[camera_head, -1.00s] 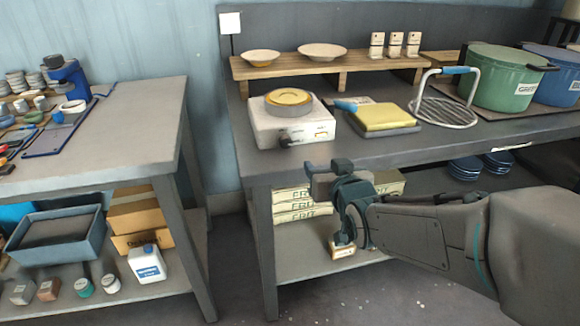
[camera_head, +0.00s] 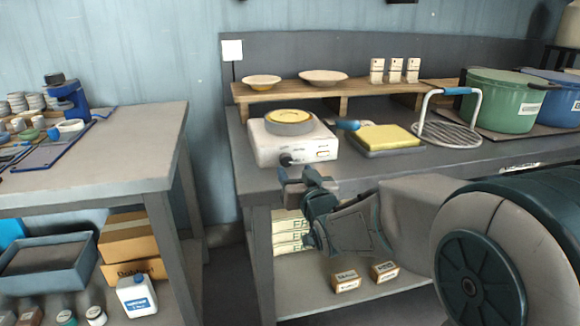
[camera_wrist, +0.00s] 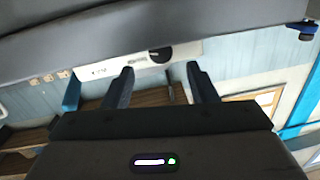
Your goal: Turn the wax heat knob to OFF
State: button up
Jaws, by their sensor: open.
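The wax heater is a white box (camera_head: 262,146) with a round pan and yellow lid on top, near the table's front left edge. Its dark knob (camera_head: 286,159) is on the front face, left side. In the wrist view the white front panel (camera_wrist: 115,67) and the dark knob (camera_wrist: 160,55) show ahead of my fingers. My gripper (camera_head: 298,177) is open and empty, just in front of and below the knob. In the wrist view the gripper (camera_wrist: 161,80) has its two fingers apart, with the knob beyond the gap between them. I cannot read the knob's setting.
The grey table (camera_head: 350,171) has its front edge close to my gripper. A yellow pad (camera_head: 388,137), a wire rack (camera_head: 450,133) and a green pot (camera_head: 502,100) stand to the right. A wooden shelf (camera_head: 290,92) with dishes is behind. A second table (camera_head: 120,150) is at left.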

aim_at(288, 161)
jog(key=shift+x, duration=2.65)
jog(key=c, duration=1)
